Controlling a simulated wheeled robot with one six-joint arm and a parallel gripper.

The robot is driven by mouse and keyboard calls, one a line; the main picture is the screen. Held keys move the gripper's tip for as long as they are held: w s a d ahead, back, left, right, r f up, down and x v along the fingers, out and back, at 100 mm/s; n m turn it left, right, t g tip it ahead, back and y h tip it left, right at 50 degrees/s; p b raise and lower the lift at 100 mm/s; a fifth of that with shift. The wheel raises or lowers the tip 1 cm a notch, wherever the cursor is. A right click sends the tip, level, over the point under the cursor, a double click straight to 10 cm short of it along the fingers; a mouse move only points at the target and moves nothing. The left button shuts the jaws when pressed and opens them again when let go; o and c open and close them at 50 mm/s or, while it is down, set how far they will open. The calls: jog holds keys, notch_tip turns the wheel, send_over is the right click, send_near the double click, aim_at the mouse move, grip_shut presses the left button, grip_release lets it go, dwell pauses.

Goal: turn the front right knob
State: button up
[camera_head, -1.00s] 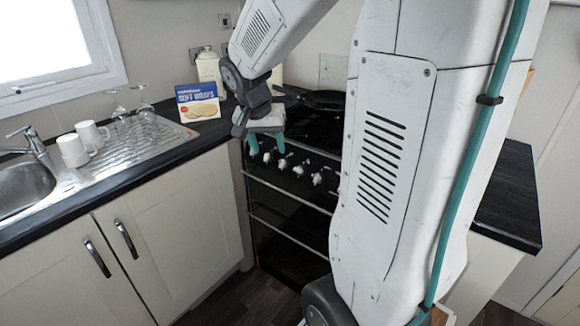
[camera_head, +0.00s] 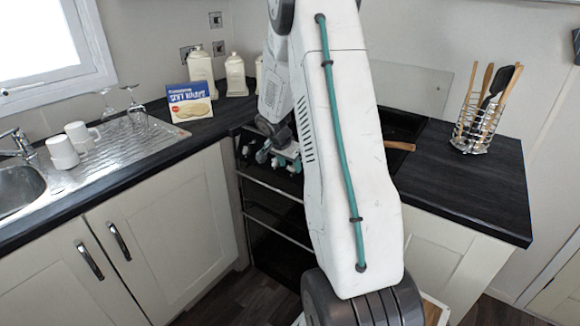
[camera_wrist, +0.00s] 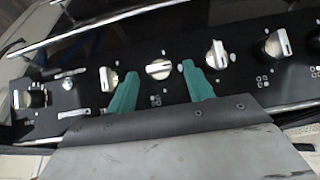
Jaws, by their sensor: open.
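The stove (camera_head: 275,232) has a black control panel (camera_wrist: 70,92) with a row of several silver knobs in the wrist view. My gripper (camera_wrist: 160,67) is open, its two teal fingers on either side of one knob (camera_wrist: 158,70). That knob shows between the fingertips; whether they touch it I cannot tell. Other knobs show at the left (camera_wrist: 108,78) and at the right (camera_wrist: 216,55) (camera_wrist: 278,45). In the head view my gripper (camera_head: 278,162) is at the panel, and my arm hides most of the knobs. Which knob is the front right one I cannot tell.
A dark worktop (camera_head: 480,190) with a utensil rack (camera_head: 475,130) lies to the right. A wooden handle (camera_head: 400,146) shows beside my arm. A box (camera_head: 190,102), a canister (camera_head: 201,75) and a draining board (camera_head: 125,140) with mugs and glasses stand left.

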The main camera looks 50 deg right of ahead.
jog(key=shift+d+f, duration=0.25)
jog(key=shift+f, duration=0.35)
jog(key=c, duration=1)
